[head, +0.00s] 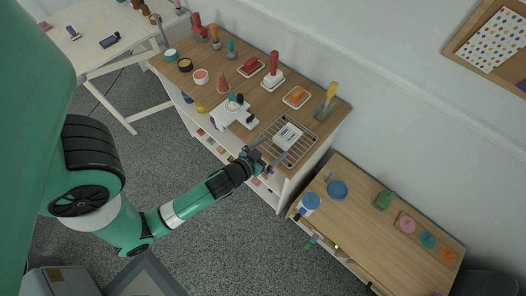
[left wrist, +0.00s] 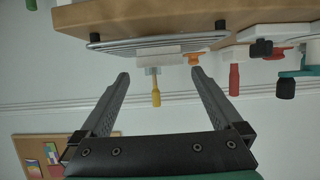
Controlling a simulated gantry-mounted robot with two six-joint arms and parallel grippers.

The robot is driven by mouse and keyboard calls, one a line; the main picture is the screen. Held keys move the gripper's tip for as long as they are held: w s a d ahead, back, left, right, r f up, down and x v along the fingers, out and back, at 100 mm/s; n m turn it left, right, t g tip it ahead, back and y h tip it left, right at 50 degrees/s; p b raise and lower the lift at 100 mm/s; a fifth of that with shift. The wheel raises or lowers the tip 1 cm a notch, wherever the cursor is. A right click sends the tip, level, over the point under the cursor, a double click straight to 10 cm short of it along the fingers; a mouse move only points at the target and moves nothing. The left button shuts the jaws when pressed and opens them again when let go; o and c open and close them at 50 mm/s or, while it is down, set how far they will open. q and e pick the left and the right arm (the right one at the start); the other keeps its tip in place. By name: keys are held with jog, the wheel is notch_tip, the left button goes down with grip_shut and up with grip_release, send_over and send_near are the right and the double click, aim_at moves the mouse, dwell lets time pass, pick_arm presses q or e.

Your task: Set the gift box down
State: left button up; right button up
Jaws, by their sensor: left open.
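A small white box with dark print, which looks like the gift box (head: 288,136), lies flat on a wire rack (head: 272,143) at the front right of the wooden-topped craft unit. My left gripper (head: 277,148) is open at the rack's near edge, its fingers pointing toward the box. The left wrist view appears upside down; it shows the white box (left wrist: 150,50) on the rack (left wrist: 200,40), beyond the two spread fingertips (left wrist: 160,73). Nothing is held between the fingers. My right gripper is not seen.
A yellow-handled scraper (head: 328,99) stands behind the rack. A white machine (head: 232,112) is left of it, with trays and several pots farther left. Grey floor lies in front.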

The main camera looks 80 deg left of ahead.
pick_arm(q)
jog(key=v, duration=0.6)
jog(key=shift+w+a, duration=0.1)
jog(key=w+d+r+m+t+h, duration=0.15)
jog(key=w+r+t, duration=0.25)
jog(key=w+r, duration=0.7)
jog(key=w+d+r+t, duration=0.35)
jog(key=w+r, duration=0.45)
jog(key=r, duration=0.6)
jog(key=s+d+r+m+t+h, duration=0.1)
jog(key=d+r+m+t+h, duration=0.1)
jog(key=r, duration=0.9)
jog(key=s+d+r+m+t+h, duration=0.2)
jog(key=d+r, duration=0.4)
jog(key=r, duration=0.6)
jog(key=s+d+r+m+t+h, duration=0.1)
jog(key=d+r+m+t+h, duration=0.1)
jog(key=r, duration=0.9)
jog(key=d+t+h, duration=0.1)
jog(key=t+h, duration=0.1)
jog(key=t, duration=0.1)
jog(key=shift+s+d+r+m+h, duration=0.35)
jog(key=shift+s+d, duration=0.05)
